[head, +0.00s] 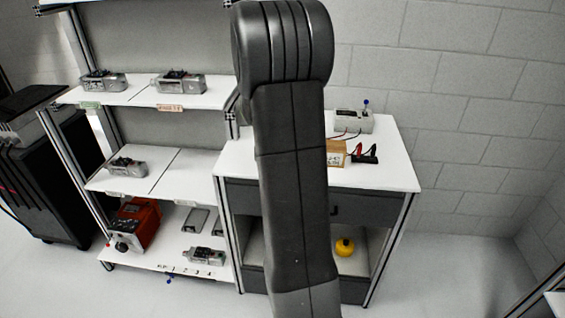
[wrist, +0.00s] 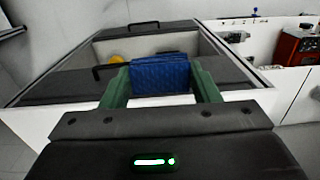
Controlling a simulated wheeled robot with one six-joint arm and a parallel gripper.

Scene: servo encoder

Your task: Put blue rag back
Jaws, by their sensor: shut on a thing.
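The blue rag (wrist: 160,76) shows in the wrist view as a folded, textured blue pad. My gripper (wrist: 162,80) has its two green fingers shut on the rag, one on each side. The rag is held up in front of a grey and white cabinet with dark drawer fronts. In the head view my own dark arm stands across the middle, and the gripper and rag are hidden behind it or out of frame.
The white-topped bench (head: 385,170) has a grey device (head: 353,121) and red and black clips (head: 364,154) on it. A yellow object (head: 344,246) sits in its open bay. Shelves (head: 190,170) on the left hold several grey devices and a red unit (head: 135,224).

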